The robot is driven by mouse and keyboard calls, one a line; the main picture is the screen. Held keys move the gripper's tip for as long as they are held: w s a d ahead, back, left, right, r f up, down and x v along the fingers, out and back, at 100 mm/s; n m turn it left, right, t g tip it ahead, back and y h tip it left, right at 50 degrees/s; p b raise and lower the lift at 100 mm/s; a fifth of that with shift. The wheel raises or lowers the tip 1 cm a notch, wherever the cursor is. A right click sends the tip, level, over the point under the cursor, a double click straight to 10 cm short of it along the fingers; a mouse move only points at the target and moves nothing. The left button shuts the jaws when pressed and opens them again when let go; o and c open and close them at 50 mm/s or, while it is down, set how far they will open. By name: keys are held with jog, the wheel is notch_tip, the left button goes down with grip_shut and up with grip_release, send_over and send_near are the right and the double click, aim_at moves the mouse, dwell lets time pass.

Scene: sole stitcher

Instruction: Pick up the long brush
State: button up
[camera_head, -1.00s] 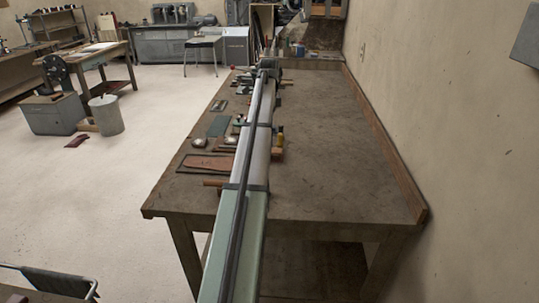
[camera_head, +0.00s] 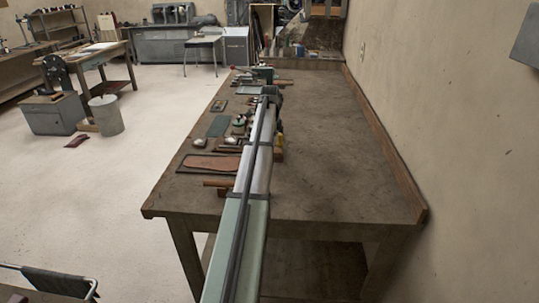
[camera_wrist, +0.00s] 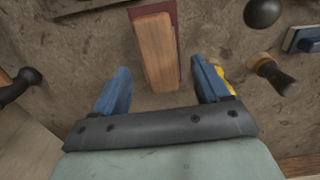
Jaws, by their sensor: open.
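A long wooden block with a dark red layer along its edge, which looks like the long brush (camera_wrist: 155,48), lies on the workbench in the wrist view. It points up and away, its near end between my fingers. My gripper (camera_wrist: 160,82) is open, with one blue finger on each side of the block and a gap to each. Whether the fingertips are down at its height is hard to tell. In the head view my arm reaches over the workbench (camera_head: 330,160), and I cannot make out the brush there.
A dark-bristled round brush (camera_wrist: 272,74) and a yellow item (camera_wrist: 221,76) lie close to the right finger. A dark knob-ended handle (camera_wrist: 18,86) is at the left. Leather pieces (camera_head: 212,164) and small tools crowd the bench's left side; its right side is clear.

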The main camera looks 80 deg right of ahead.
notch_tip(320, 180, down, 4)
jog(key=shift+w+f, duration=0.1)
jog(key=shift+c, duration=0.2)
jog(key=c, duration=1)
jog(key=shift+c, duration=0.2)
notch_tip(320, 180, up, 10)
jog(key=shift+r, duration=0.1)
